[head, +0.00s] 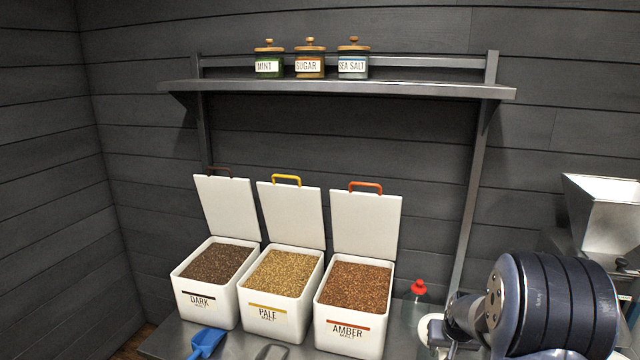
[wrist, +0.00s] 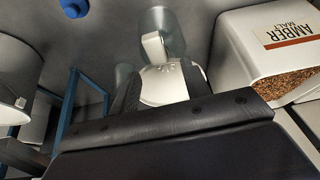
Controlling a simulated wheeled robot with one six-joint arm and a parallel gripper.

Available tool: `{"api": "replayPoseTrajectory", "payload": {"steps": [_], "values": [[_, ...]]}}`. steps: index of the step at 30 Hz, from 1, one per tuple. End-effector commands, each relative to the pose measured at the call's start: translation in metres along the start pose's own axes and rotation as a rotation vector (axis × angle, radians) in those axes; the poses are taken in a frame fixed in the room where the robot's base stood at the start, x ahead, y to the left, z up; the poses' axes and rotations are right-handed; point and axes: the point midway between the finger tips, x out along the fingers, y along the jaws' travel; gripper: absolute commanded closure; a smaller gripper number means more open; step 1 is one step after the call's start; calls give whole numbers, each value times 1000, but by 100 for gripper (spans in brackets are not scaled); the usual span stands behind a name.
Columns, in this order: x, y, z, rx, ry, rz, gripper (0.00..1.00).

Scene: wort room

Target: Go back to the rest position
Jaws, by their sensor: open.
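My arm reaches in at the lower right of the head view, beside the amber malt bin (head: 352,310); its jaws cannot be made out there. In the wrist view, a dark bolted part of my gripper (wrist: 180,122) crosses the lower half. No object shows held in it. The amber bin (wrist: 268,62) stands close at the right of the wrist view.
Open bins of dark malt (head: 204,312) and pale malt (head: 268,318) stand left of the amber bin. A blue scoop (head: 207,342) lies in front. A red-capped bottle (head: 418,288) stands near my arm. A metal hopper (head: 606,215) is at right. Jars sit on the shelf (head: 340,88) above.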

Motion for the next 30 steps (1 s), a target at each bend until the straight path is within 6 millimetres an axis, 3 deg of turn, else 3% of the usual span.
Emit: {"api": "replayPoseTrajectory", "payload": {"steps": [11, 18, 21, 30], "values": [[3, 0, 1, 0, 0, 0, 55], [22, 0, 12, 0, 0, 0, 55], [-5, 0, 7, 0, 5, 1, 55], [-58, 0, 7, 0, 4, 1, 55]]}}
